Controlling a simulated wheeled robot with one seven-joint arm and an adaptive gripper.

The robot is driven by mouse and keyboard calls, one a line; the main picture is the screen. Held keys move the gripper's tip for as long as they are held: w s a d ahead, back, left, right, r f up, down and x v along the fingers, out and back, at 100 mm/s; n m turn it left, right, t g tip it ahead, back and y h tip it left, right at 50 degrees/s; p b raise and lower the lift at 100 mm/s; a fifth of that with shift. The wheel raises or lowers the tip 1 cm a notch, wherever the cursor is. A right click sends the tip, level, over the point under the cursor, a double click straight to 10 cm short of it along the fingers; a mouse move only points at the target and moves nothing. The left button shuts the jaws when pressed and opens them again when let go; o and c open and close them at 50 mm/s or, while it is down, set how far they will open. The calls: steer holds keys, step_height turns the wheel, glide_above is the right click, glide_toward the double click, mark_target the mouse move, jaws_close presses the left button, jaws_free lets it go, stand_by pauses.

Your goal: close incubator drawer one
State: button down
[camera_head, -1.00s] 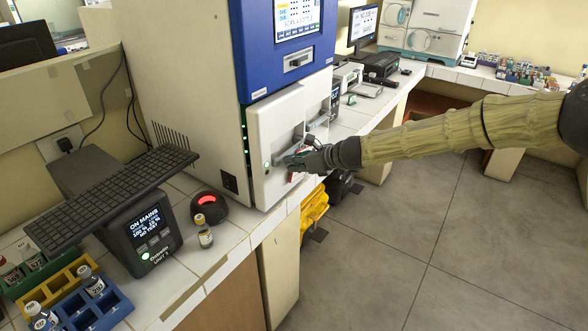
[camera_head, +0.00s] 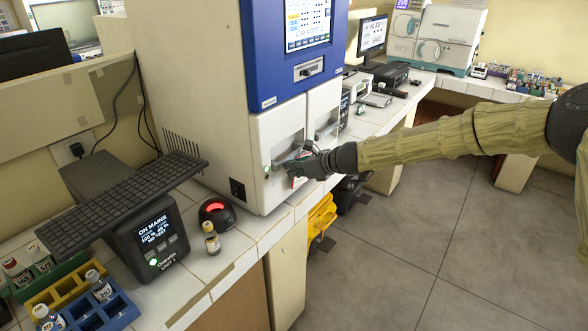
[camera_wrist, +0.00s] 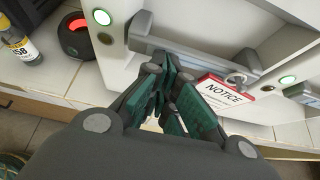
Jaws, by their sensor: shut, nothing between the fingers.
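The incubator is a tall white cabinet with a blue upper panel (camera_head: 290,75). Its left lower drawer front (camera_head: 262,133) is white and looks about level with the cabinet front; any small gap cannot be told. In the wrist view this front (camera_wrist: 118,40) has a grey bar handle (camera_wrist: 190,55) and a lit green lamp. My gripper (camera_head: 290,166) is shut and empty at the drawer front, with its green-padded fingers (camera_wrist: 172,82) just below the handle. Contact cannot be told. A red and white NOTICE tag (camera_wrist: 225,92) hangs beside the fingers.
A second white front (camera_head: 324,103) stands to the right. On the counter at left are a red-lit black device (camera_head: 216,212), a capped vial (camera_head: 211,240), a display unit (camera_head: 158,238) under a keyboard (camera_head: 125,205), and vial racks (camera_head: 98,308). Open floor lies at right.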

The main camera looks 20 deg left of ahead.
steer(key=shift+r, duration=0.25)
steer(key=d+f+b+v, duration=0.1)
steer(key=f+b+v, duration=0.15)
steer(key=v, duration=1.05)
steer(key=s+d+f+n+g+h, duration=0.1)
steer(key=s+d+f+n+h, duration=0.15)
steer(key=s+d+f, duration=0.6)
steer(key=s+d+f+n+h, duration=0.2)
steer(key=s+d+f+n, duration=0.15)
steer(key=f, duration=0.95)
steer(key=s+d+f+n+g+h, duration=0.1)
steer(key=s+d+f+n+h, duration=0.1)
steer(key=s+d+f, duration=0.65)
steer(key=s+d+f+n+g+h, duration=0.1)
steer(key=s+d+f+n+h, duration=0.15)
steer(key=s+d+f, duration=0.45)
steer(key=s+d+f+n+h, duration=0.1)
steer(key=s+d+f+n, duration=0.25)
steer(key=s+f, duration=0.35)
steer(key=s+d+n+h, duration=0.1)
steer(key=s+d+n, duration=0.5)
steer(key=s, duration=0.8)
steer(key=d+r, duration=0.1)
steer(key=d, duration=0.1)
steer(key=shift+s+d+n+g, duration=0.3)
steer(key=shift+s+d+n, duration=0.05)
steer(key=shift+s+n, duration=0.05)
